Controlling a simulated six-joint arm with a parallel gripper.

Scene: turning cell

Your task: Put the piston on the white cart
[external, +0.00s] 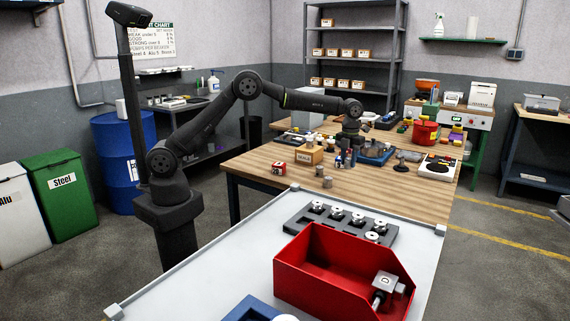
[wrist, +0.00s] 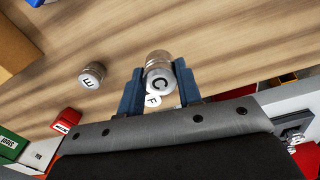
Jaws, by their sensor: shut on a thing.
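My gripper (external: 346,157) is over the wooden bench in the external view, its blue fingers pointing down. In the wrist view my gripper (wrist: 159,72) is shut on a short metal cylinder marked C (wrist: 159,84), which may be the piston. Two similar cylinders, marked E (wrist: 92,75) and F (wrist: 153,100), show near it; F is partly hidden behind the held one. Two small cylinders (external: 327,182) stand near the bench's front edge in the external view.
On the cart are a dark rack (external: 296,222) with several round metal parts, a red bin (external: 318,283) and a blue tray (external: 250,311). The cart's left part is clear.

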